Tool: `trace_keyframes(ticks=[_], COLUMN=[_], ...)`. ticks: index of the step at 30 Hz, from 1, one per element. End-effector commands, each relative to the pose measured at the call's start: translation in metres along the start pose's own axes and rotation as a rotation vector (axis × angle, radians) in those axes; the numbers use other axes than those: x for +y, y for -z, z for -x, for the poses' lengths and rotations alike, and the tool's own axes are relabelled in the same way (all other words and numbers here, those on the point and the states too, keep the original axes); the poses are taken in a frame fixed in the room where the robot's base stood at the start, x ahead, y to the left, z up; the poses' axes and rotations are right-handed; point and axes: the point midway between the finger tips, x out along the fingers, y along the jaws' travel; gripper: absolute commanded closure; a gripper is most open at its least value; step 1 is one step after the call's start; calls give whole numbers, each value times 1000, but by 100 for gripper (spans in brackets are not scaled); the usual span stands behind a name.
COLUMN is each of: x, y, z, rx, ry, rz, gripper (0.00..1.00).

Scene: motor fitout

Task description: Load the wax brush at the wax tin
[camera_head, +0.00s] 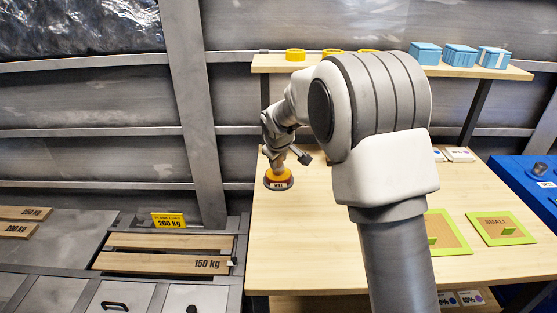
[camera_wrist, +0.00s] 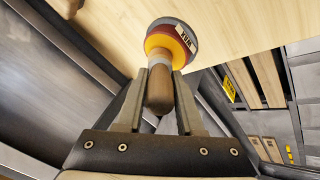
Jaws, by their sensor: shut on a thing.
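The wax tin (camera_head: 278,180), yellow-orange with a dark reddish round base and a pale label, stands on the wooden table near its left edge. In the wrist view the tin (camera_wrist: 170,42) is at the top centre. My gripper (camera_wrist: 163,75) is shut on the wax brush, whose brown wooden handle (camera_wrist: 160,92) lies between the fingers. The brush's pale collar points at the tin's middle and its head is hidden there. I cannot tell how deep it reaches. In the head view my gripper (camera_head: 283,160) is just above the tin, and the brush is mostly hidden.
A back shelf holds yellow rings (camera_head: 295,55) and blue boxes (camera_head: 460,55). Green-framed boards (camera_head: 500,228) lie on the table at right. A blue bench (camera_head: 530,182) stands beyond. Wooden slats marked 150 kg (camera_head: 165,262) are at lower left. The table's left front (camera_head: 300,250) is clear.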

Motion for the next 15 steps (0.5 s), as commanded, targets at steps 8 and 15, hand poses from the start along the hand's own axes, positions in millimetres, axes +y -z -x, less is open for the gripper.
trace_keyframes(ticks=[8, 15], x=[8, 16], y=[9, 16], z=[18, 34], rx=[1, 1], ry=[0, 0], rz=[0, -1], gripper=[100, 100])
